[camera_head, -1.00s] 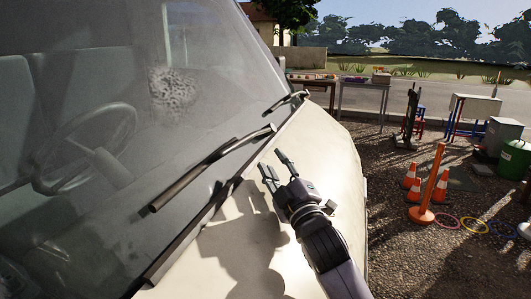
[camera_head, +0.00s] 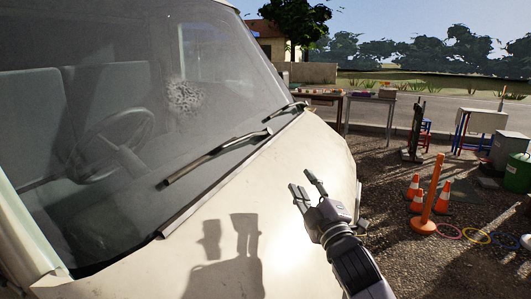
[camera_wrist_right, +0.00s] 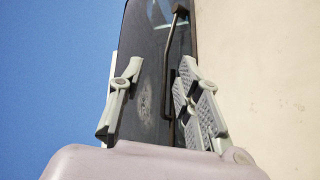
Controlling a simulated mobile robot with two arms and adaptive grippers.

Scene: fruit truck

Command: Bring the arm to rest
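My right gripper (camera_head: 306,188) is in the head view, over the cream hood of the truck (camera_head: 225,225). Its two fingers are apart with nothing between them. In the right wrist view the gripper (camera_wrist_right: 155,100) also shows open, with the windshield (camera_wrist_right: 145,60) and a wiper beyond its fingers. The gripper appears clear of the wipers and the glass. My left gripper is not in view.
The windshield (camera_head: 70,140) has a whitish smudge (camera_head: 185,97) and two wipers, the nearer one (camera_head: 215,157) lying along the glass. To the right on gravel stand an orange post (camera_head: 432,195), orange cones (camera_head: 443,196) and colored rings. Tables (camera_head: 370,100) stand behind.

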